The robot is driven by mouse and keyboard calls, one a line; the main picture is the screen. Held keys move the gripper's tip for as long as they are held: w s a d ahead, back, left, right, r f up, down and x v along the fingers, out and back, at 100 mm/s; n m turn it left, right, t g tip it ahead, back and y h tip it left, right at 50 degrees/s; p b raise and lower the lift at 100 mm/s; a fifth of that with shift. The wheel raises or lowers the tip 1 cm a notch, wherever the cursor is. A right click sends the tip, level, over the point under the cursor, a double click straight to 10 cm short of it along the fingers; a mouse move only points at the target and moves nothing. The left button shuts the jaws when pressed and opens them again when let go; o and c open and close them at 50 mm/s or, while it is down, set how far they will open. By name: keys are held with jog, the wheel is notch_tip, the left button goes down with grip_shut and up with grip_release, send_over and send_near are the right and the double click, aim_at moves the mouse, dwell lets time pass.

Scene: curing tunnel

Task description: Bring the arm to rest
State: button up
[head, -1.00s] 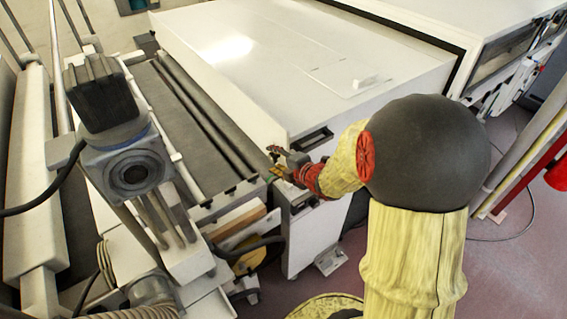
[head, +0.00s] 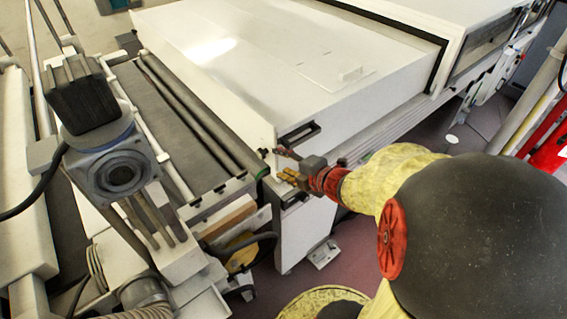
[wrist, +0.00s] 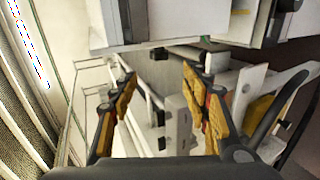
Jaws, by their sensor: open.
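My gripper (head: 281,165) is at the end of my yellow-sleeved arm, in front of the near corner of the white tunnel housing (head: 262,75) in the head view. In the wrist view my gripper (wrist: 160,100) shows two fingers with yellow-orange pads, spread apart with nothing between them. White machine parts (wrist: 175,130) lie beyond the fingers. Whether the fingertips touch the housing cannot be told. The large dark joint of my arm fills the lower right of the head view.
A roller bed (head: 180,115) lies left of the housing. A motor unit (head: 95,105) stands on the left. A dark handle (head: 298,133) is on the housing's end, close to my gripper. A red part (head: 550,150) is at the right edge. Reddish floor shows on the right.

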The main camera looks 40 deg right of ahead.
dwell(0.3)
jog(key=r+m+h, duration=0.1)
jog(key=r+m, duration=0.1)
jog(key=d+r+m+h, duration=0.1)
jog(key=w+d+r+m+g+h, duration=0.1)
jog(key=r+m, duration=0.1)
jog(key=shift+r+m+h, duration=0.3)
jog(key=shift+r+h, duration=0.05)
jog(key=shift+h, duration=0.05)
jog(key=s+a+r+m+g+y, duration=0.3)
jog(key=s+a+m+g, duration=0.3)
jog(key=s+a+m, duration=0.6)
jog(key=s+a+r, duration=0.1)
jog(key=s+a, duration=0.3)
jog(key=a, duration=0.3)
jog(key=shift+a+m, duration=0.15)
jog(key=shift+m, duration=0.25)
jog(key=shift+s, duration=0.1)
